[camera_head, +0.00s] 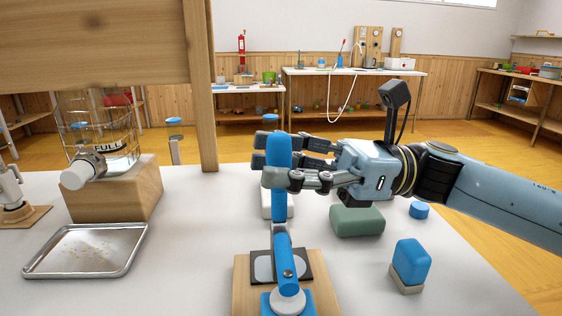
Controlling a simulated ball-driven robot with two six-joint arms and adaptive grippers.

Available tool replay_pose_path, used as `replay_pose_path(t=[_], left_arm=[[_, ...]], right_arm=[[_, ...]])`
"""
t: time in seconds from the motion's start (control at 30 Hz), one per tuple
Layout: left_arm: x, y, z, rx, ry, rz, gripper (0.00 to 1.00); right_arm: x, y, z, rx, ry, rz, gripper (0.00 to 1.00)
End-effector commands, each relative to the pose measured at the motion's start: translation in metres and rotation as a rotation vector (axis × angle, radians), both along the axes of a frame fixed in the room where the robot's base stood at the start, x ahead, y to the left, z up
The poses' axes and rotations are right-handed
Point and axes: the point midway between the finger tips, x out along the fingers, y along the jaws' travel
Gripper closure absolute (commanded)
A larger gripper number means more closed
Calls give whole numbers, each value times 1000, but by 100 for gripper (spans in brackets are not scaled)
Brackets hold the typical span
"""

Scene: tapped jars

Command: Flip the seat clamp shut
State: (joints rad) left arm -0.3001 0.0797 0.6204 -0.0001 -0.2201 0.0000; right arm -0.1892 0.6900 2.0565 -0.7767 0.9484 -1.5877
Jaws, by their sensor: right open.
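The seat clamp has a blue lever (279,205) that stands upright above a wooden block (243,283). A dark plate with a pale grey pad (264,266) lies on the block beside the lever's foot. My right gripper (272,160) reaches in from the right, its fingers at the upper part of the lever. Its jaws are open, with the lever between or just in front of them; I cannot tell whether they touch it. The fingers hide part of the lever. My left gripper is not in view.
A glass jar marked FULL (110,140) with a tap stands on a wooden block (120,190) at left, near a metal tray (85,230). A green block (357,220), a blue-topped block (411,262) and a blue cap (419,210) lie right. A wooden post (200,90) rises behind.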

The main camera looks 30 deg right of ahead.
Motion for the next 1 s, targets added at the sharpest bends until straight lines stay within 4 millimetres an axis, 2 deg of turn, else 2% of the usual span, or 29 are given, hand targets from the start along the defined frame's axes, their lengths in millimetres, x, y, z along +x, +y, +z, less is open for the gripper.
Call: replay_pose_path(t=[0.23, 0.7, 0.83, 1.0], left_arm=[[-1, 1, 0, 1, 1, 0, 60], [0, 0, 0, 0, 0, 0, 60], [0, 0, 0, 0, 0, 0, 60], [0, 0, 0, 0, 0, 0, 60]], right_arm=[[-4, -11, -3, -4, 4, 1, 55], [-30, -93, -19, -5, 6, -1, 55], [-35, -107, -21, -3, 4, 1, 55], [-36, -113, -21, -1, 1, -1, 55]])
